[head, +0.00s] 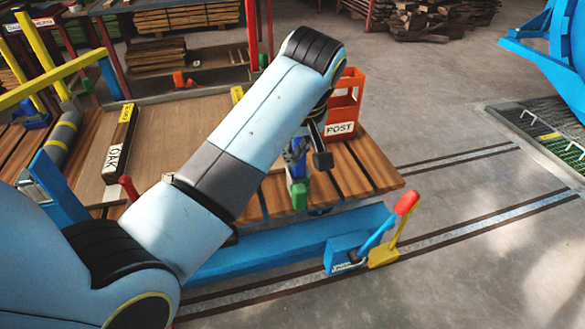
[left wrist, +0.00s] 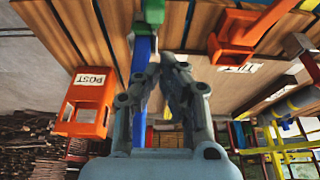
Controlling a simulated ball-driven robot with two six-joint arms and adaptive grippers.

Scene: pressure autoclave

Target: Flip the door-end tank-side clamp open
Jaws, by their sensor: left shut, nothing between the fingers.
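A clamp with a blue arm and green end (head: 299,193) is at the near edge of the plank deck, right of centre in the head view. In the left wrist view its blue arm (left wrist: 141,62) runs below the green end (left wrist: 153,12). My left gripper (head: 296,152) is partly hidden by my forearm in the head view. In the left wrist view its fingers (left wrist: 176,60) are shut and empty, just right of the blue arm. I cannot tell whether they touch it. The clamp's base is partly hidden. My right gripper is not in view.
An orange post holder (head: 342,108) marked POST stands right of the clamp. A long oak piece (head: 119,142) lies on the deck. A red-handled lever (head: 390,225) stands by the blue beam (head: 290,245) near the floor rails. Open floor lies right.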

